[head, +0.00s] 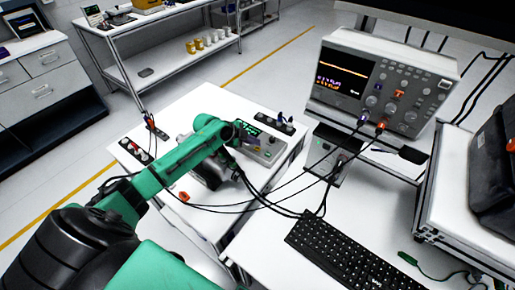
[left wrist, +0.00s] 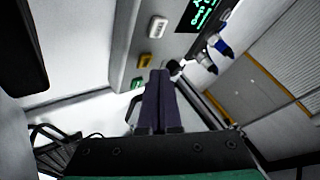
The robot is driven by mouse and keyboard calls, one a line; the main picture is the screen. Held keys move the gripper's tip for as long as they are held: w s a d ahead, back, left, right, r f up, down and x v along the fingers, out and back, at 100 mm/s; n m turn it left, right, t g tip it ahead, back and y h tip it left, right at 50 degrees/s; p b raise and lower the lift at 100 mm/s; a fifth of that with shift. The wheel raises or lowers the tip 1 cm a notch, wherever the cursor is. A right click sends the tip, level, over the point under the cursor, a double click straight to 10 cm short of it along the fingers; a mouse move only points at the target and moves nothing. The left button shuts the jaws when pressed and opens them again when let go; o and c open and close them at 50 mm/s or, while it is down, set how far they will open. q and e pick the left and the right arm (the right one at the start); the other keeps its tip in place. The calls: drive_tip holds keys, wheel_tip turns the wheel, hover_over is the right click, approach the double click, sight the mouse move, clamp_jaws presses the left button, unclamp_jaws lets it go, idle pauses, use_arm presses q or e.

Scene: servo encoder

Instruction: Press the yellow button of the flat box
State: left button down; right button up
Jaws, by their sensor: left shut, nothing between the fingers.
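The flat box (head: 264,156) is a grey box with a green-lit display, on the white table beyond my left gripper (head: 247,138). My left gripper (left wrist: 160,73) is shut and empty. My right gripper is not in view.
An oscilloscope (head: 375,82) with cables stands at the right, with a keyboard (head: 345,248) in front. Black cables (head: 275,207) cross the table near the box. Blue-and-white plugs (left wrist: 222,47) stand beside the box in the left wrist view.

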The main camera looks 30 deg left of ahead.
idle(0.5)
use_arm(q)
drive_tip(key=shift+f+b, duration=0.4)
drive_tip(key=shift+s, duration=0.1)
